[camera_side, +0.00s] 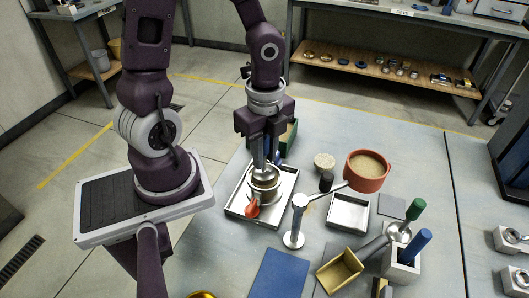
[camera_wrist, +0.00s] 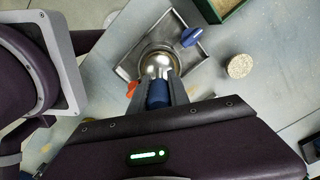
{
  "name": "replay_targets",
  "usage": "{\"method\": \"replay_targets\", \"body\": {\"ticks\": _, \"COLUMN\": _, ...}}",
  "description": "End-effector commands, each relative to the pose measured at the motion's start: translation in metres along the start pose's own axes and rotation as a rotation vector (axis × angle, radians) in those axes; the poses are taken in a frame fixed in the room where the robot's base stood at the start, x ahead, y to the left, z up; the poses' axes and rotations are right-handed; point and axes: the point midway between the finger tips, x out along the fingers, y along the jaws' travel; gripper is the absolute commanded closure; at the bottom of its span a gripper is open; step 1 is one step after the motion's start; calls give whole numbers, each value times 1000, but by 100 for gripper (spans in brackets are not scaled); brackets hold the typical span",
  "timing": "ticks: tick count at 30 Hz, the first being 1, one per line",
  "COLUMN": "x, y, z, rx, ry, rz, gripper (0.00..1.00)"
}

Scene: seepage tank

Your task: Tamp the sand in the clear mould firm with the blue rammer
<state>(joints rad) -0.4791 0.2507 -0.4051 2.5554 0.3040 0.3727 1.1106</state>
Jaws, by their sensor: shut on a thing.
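My gripper (camera_side: 261,158) points straight down over the metal tray (camera_side: 287,190). In the wrist view my gripper (camera_wrist: 159,84) is shut on the blue handle of the rammer (camera_wrist: 157,97). The rammer's shiny rounded metal part (camera_wrist: 157,62) shows beyond the fingertips. The mould (camera_side: 264,188) stands in the tray, directly below my gripper, with an orange-red lever (camera_side: 252,208) at its front and a blue lever (camera_wrist: 190,37) on the other side. The rammer is at the mould's mouth. Whether it touches the sand is hidden, and the sand surface barely shows.
A terracotta bowl of sand (camera_side: 368,167), a small round sandy disc (camera_side: 324,161) and an empty square tray (camera_side: 348,212) lie to the right. A metal post (camera_side: 296,222) stands close by the tray. A brass scoop (camera_side: 339,271) and a holder (camera_side: 402,265) with another blue-handled tool (camera_side: 421,240) are front right.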

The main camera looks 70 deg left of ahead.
Motion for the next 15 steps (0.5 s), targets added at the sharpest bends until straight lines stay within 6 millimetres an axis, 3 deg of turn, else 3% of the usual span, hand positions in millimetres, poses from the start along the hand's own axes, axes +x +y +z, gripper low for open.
{"method": "replay_targets", "body": {"ticks": 15, "x": -51, "y": 0, "z": 1, "rx": -2, "ry": -1, "rz": -2, "gripper": 100}}
